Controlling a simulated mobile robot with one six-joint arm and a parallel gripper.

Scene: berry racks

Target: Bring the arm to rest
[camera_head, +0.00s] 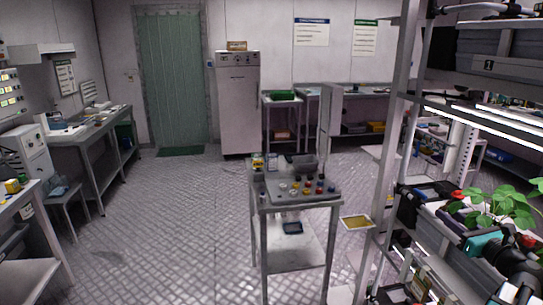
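Dark, rounded machine parts (518,266) show at the lower right, in front of the rack's planter. They look like part of my arm, but I cannot be sure. No clear pair of fingertips shows there, so I cannot tell whether my gripper is open, shut or holding anything. A teal block (485,246) lies just left of these dark parts; I cannot tell whether they touch. A green leafy plant (500,203) stands just above them.
A metal rack (403,100) with lit shelves fills the right side, close by. A small metal cart (301,207) with several coloured knobs or jars on top stands in the middle. A yellow tray (357,222) is beside it. The floor (160,220) left of the cart is clear.

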